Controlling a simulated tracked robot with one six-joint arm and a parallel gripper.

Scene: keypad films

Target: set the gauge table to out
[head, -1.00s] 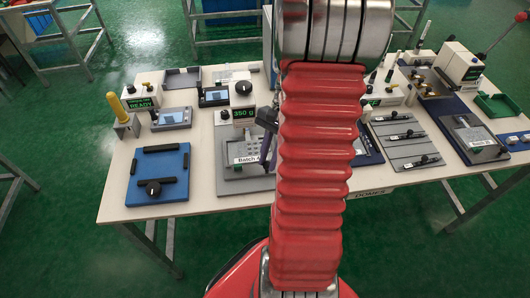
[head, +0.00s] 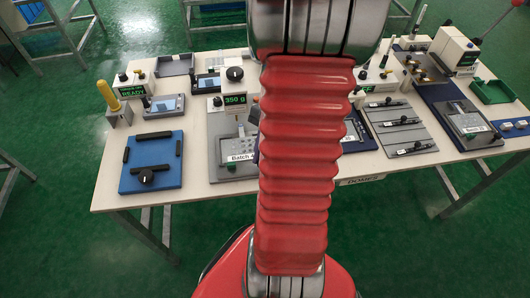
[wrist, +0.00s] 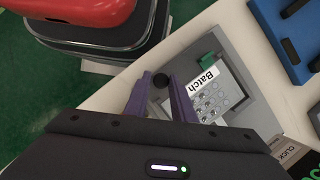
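No thing in view carries a readable "gauge table" label, so I cannot tell which one it is. A grey fixture (head: 222,178) with a white "Batch" label stands at the table's front edge. It also shows in the wrist view (wrist: 262,122), with a keypad, a green block and a round black knob (wrist: 160,80). My gripper (wrist: 163,80) is open, its two purple fingers apart. The knob appears in the gap between the fingertips; I cannot tell whether they touch it. In the head view my red arm hides most of the gripper and the fixture's right side.
A blue board (head: 131,173) with black bars and a knob lies at left. A display (head: 235,100) reads "350 g". Grey slides (head: 407,138) with black handles and a grey fixture (head: 466,122) stand at right. A yellow-handled post (head: 109,96) rises at far left.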

